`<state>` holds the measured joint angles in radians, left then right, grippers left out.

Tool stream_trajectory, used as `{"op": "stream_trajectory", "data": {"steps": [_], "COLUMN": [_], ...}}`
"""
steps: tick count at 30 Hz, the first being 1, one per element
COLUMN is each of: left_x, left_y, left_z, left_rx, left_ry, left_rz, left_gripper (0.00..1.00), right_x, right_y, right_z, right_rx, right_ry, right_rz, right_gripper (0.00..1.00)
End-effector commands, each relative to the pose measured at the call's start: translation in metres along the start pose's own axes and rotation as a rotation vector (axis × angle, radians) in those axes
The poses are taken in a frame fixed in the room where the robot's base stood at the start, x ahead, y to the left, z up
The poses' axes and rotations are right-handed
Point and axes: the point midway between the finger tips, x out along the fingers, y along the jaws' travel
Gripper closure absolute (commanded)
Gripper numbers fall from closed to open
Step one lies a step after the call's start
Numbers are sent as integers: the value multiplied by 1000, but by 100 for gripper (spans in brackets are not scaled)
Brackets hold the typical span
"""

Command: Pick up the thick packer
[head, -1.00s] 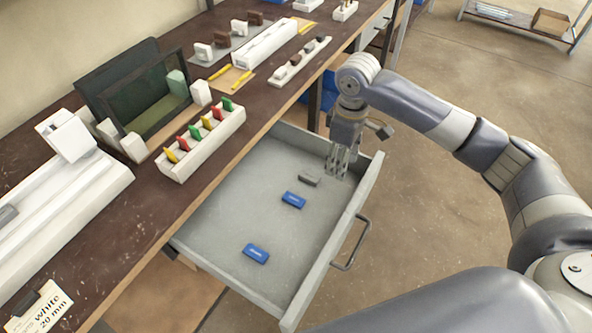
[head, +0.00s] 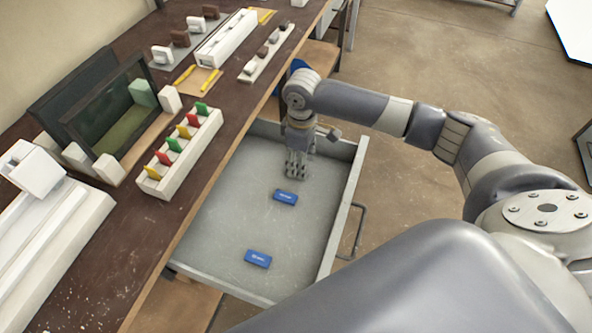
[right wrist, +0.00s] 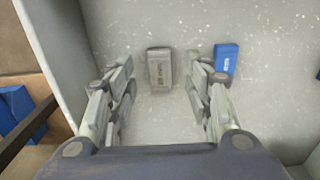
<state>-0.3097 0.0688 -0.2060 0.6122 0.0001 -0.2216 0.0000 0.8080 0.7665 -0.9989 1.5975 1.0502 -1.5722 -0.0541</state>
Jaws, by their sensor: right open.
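A grey block (right wrist: 160,68) with small dark lettering lies on the drawer floor in the right wrist view. The lettering is too small to read, so I cannot tell by label which is the thick packer. My right gripper (head: 297,175) points down into the drawer. It is open, with the grey block between its spread fingers, apart from both. In the head view the gripper hides the grey block. My left gripper is not in view.
The open grey drawer (head: 222,225) has walls around my right gripper, with its handle (head: 354,232) on the right side. The workbench (head: 128,232) above holds a rack of coloured tabs (head: 180,153) and white fixtures. The drawer's front floor is mostly clear.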

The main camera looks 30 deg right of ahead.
Motion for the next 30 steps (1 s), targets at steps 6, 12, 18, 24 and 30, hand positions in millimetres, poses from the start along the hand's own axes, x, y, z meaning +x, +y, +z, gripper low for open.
{"op": "stream_trajectory", "data": {"steps": [6,12,18,24,30], "left_x": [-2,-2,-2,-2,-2], "left_y": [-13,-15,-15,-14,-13], "left_z": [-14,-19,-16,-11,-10], "left_rx": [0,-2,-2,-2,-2], "left_ry": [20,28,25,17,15], "left_rz": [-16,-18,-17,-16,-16], "left_gripper": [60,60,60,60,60], "right_x": [29,33,33,33,32], "right_y": [0,0,0,0,1], "right_z": [2,2,2,2,2], "right_rx": [0,-1,-1,-1,-1], "right_ry": [-1,0,0,0,0], "right_rz": [0,1,1,1,1], "right_gripper": [53,53,78,90,90]}}
